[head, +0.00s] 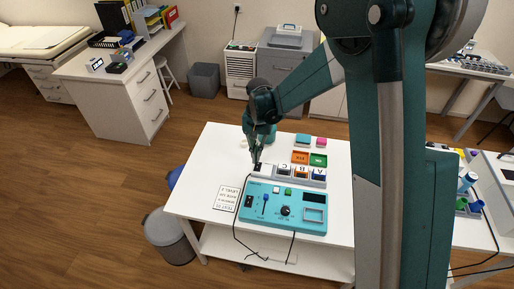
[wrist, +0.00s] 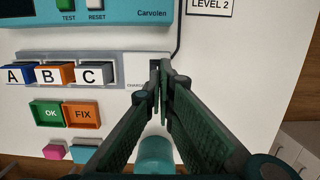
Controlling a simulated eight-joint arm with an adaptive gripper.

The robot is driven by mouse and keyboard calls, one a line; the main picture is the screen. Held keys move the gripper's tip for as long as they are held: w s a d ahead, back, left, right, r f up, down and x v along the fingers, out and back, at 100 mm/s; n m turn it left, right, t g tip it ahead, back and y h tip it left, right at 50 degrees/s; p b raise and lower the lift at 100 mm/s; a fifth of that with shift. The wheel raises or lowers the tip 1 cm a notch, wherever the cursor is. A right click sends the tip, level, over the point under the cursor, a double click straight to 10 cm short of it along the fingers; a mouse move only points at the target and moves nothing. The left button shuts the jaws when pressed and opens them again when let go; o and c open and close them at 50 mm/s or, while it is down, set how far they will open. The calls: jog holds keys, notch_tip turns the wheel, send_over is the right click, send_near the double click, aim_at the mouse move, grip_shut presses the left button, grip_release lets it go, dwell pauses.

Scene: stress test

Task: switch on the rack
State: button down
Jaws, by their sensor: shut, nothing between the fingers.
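The grey rack (wrist: 110,57) holds lettered blocks: A (wrist: 15,75), B (wrist: 55,75) and C (wrist: 93,75). It also shows in the head view (head: 271,171) behind the teal control panel (head: 300,219). A white section (wrist: 134,70) with a small, partly hidden label forms the rack's end nearest my gripper. My gripper (wrist: 161,70) is shut and empty, with its fingertips over this end. They hide what lies beneath them, and I cannot tell whether they touch it. No rack switch is clearly visible.
The panel carries a black rocker switch (head: 249,201), slider and knob. A printed card (head: 226,198) lies left of it. OK (wrist: 50,114) and FIX (wrist: 83,115) trays sit by the rack. A teal cylinder (wrist: 156,153) stands close under my gripper.

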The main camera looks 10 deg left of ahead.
aim_at(257, 165)
jog(key=shift+s+f, duration=0.15)
jog(key=shift+f, duration=0.85)
jog(key=shift+s+f, duration=0.15)
jog(key=shift+f, duration=0.85)
jog(key=shift+s+f+t+b, duration=0.2)
jog(key=shift+f+t+b, duration=0.2)
jog(key=shift+b, duration=0.15)
jog(key=shift+s+f+t+b, duration=0.25)
jog(key=shift+s+t+b, duration=0.1)
jog(key=shift+t+b, duration=0.45)
jog(key=shift+r, duration=0.1)
jog(key=shift+w+d, duration=0.1)
jog(key=shift+w, duration=0.05)
jog(key=shift+w+r, duration=0.1)
jog(key=shift+w, duration=0.7)
jog(key=shift+r, duration=0.2)
notch_tip(257, 165, up, 14)
jog(key=s+p, duration=0.1)
jog(key=p, duration=0.1)
jog(key=shift+s+p, duration=0.15)
jog(key=shift+p, duration=0.2)
